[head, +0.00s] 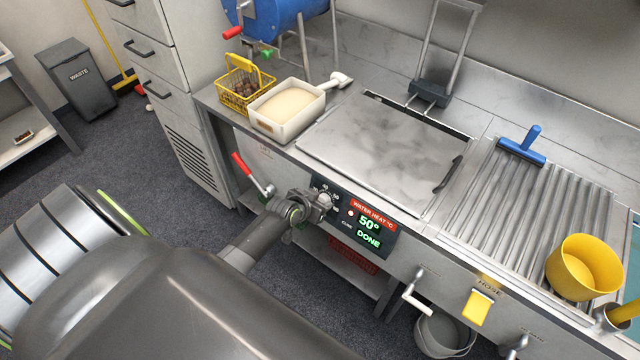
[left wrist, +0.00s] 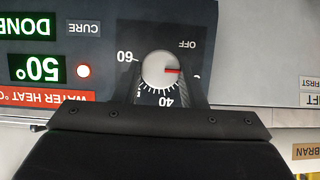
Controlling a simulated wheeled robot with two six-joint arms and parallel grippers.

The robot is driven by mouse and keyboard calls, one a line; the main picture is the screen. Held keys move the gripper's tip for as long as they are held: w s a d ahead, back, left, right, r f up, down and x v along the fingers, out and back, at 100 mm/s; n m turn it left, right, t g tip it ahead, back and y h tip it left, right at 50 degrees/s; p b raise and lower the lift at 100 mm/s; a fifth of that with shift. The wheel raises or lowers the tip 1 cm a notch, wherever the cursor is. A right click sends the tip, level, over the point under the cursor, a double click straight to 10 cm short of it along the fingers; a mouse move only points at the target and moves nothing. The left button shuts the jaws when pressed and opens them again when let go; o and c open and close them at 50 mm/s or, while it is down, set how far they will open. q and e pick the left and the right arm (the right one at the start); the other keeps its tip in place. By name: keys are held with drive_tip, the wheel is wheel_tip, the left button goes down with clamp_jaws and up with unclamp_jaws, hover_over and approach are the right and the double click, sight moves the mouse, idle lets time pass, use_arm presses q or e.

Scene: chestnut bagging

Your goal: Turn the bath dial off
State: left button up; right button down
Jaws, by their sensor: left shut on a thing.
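The control panel (head: 374,238) on the front of the steel counter reads 50° and DONE in green under a red WATER HEAT strip. The bath dial (left wrist: 160,68), a pale round knob with a red pointer, shows upside down in the left wrist view. Its pointer faces right, onto the scale and apart from the OFF mark (left wrist: 187,44). My left gripper (head: 323,201) is at the panel's left end, shut on the dial, and hides part of it in the head view. A red lamp (left wrist: 83,71) is lit beside the dial. My right gripper is out of view.
A red-handled lever (head: 243,166) stands left of the dial. On the counter are a white tub (head: 286,124), a yellow basket (head: 240,98), a lidded bath (head: 385,150) and a yellow bowl (head: 560,283). A white lever (head: 413,297) sticks out right of the panel.

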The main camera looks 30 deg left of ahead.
use_arm(q)
drive_tip(key=shift+s+a+f+n+t+h+b, duration=0.15)
drive_tip(key=shift+n+h+b, duration=0.5)
drive_tip(key=shift+n+b, duration=0.45)
drive_tip(key=shift+w+a+f+n+t+h+b, duration=0.15)
drive_tip(key=shift+n+h+b, duration=0.45)
drive_tip(key=shift+n+b, duration=0.4)
drive_tip(key=shift+s+a+n+h+b, duration=0.15)
drive_tip(key=shift+n+h+b, duration=0.6)
drive_tip(key=shift+n, duration=0.55)
drive_tip(key=o, duration=1)
drive_tip(key=shift+r, duration=0.1)
drive_tip(key=v, duration=1.7)
drive_tip(key=shift+r+b, duration=0.2)
drive_tip(key=shift+b, duration=0.2)
drive_tip(key=shift+d, duration=0.1)
